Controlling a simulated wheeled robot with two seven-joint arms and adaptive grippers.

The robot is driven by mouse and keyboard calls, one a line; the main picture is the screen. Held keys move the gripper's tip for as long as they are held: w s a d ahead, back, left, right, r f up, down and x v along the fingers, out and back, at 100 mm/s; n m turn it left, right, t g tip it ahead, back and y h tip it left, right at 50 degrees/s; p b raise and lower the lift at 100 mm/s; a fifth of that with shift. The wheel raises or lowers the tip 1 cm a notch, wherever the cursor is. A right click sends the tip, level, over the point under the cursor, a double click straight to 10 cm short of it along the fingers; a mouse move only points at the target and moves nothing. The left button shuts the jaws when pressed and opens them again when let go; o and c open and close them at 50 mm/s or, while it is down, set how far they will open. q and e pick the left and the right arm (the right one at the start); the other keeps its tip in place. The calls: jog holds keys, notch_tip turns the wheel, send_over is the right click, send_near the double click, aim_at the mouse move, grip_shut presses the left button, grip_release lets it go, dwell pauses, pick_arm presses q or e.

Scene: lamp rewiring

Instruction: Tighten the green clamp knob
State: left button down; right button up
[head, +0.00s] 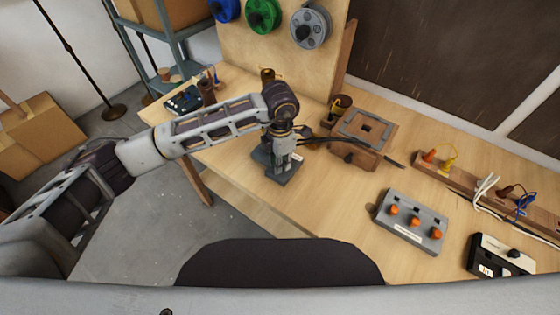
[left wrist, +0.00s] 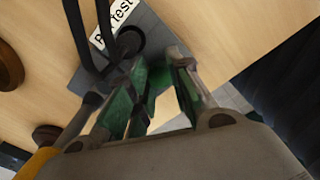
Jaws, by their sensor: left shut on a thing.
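My left gripper (head: 284,152) reaches down onto a small grey block (head: 284,176) near the table's front edge. In the head view the knob is hidden by my gripper. My right gripper is not in view.
A wooden box (head: 381,126) with dark leads stands just right of my left gripper. A grey panel with orange knobs (head: 396,226) lies further right. A wooden rail (head: 428,169) with coloured wires runs behind it. Bare table lies between block and panel.

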pick_arm(q)
jog(key=c, duration=1.7)
grip_release()
jog(key=shift+c, duration=0.2)
jog(key=o, duration=0.5)
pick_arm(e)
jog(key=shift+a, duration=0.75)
pick_arm(q)
jog(key=shift+r, duration=0.1)
jog(key=shift+r, duration=0.45)
notch_tip(320, 180, up, 11)
jog(key=shift+f, duration=0.1)
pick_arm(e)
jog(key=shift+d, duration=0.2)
pick_arm(q)
jog(key=shift+c, duration=0.2)
